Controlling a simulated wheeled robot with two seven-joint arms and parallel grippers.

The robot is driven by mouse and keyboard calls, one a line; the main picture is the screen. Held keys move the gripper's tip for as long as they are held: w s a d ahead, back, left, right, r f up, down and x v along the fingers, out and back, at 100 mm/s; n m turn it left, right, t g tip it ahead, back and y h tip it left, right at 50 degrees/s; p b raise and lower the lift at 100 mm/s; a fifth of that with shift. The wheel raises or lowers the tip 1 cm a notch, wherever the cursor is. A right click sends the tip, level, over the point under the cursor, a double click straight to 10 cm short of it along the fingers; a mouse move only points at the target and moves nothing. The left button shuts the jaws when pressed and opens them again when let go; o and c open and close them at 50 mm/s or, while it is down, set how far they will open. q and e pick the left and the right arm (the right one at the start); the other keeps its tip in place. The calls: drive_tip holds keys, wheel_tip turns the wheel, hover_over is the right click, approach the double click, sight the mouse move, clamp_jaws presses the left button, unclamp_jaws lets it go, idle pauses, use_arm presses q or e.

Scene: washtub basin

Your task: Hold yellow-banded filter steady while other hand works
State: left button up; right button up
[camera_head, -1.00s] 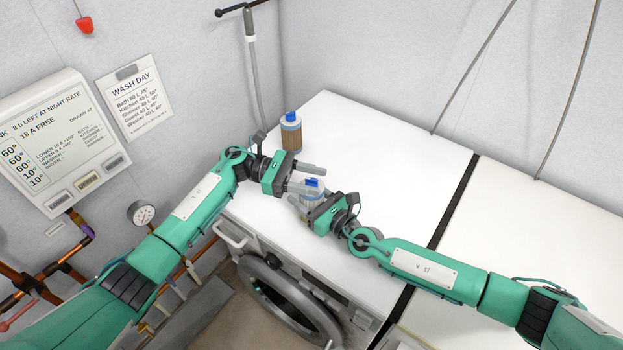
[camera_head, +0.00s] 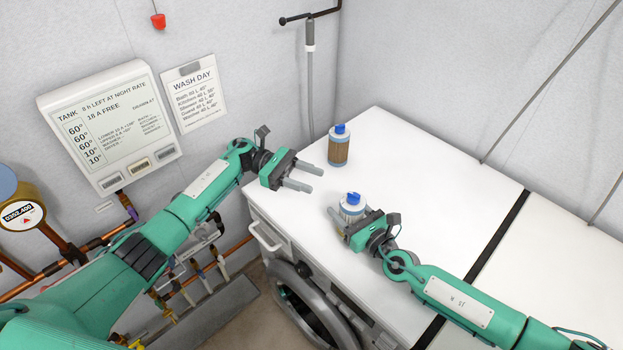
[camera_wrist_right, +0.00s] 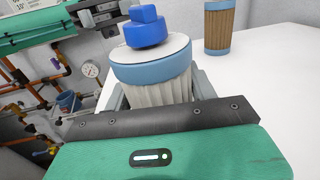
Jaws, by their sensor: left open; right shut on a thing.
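My right gripper (camera_head: 345,214) is shut on a filter (camera_head: 352,206) with a white pleated body, a blue band, a white top and a blue cap. The right wrist view shows this filter (camera_wrist_right: 152,78) upright between the fingers; its lower part is hidden. I see no yellow band on it. My left gripper (camera_head: 314,180) is open and empty, to the left of the held filter and apart from it. A second filter, brown with blue bands and a blue cap (camera_head: 339,147), stands upright farther back; its lower part shows in the right wrist view (camera_wrist_right: 217,28).
The white washer top (camera_head: 430,185) is clear around the filters, with a dark gap (camera_head: 497,235) to the right. Pipes and a grey hose (camera_head: 309,85) run along the left wall. A round door (camera_head: 315,305) is below the front edge.

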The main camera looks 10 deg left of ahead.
drive_tip(key=o, duration=1.3)
